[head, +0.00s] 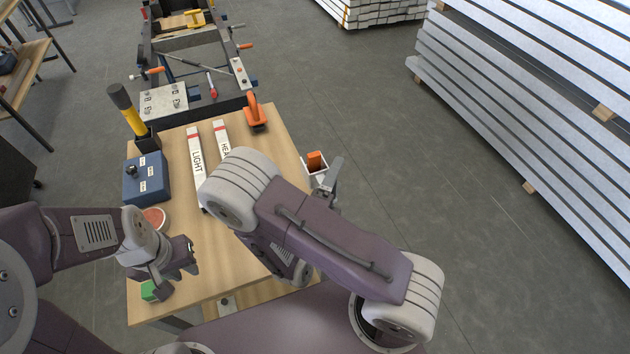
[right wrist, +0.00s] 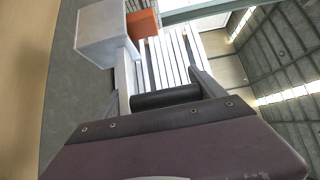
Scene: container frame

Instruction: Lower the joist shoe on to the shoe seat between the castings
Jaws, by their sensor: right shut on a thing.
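A white box-like piece with an orange part, which seems to be the joist shoe (head: 313,172), is held off the right edge of the table. In the right wrist view the white piece (right wrist: 105,32) joins a black round bar (right wrist: 166,98). The dark container frame (head: 200,70) stands beyond the table; I cannot pick out the shoe seat or castings for sure.
The wooden table (head: 180,225) carries two white bars (head: 197,165) marked LIGHT and HEA, a blue box (head: 146,178), a yellow-black tool (head: 128,108), a red round dish (head: 155,218), an orange clamp (head: 256,113) and a green block (head: 149,291). Stacked planks (head: 520,110) stand right; floor between is clear.

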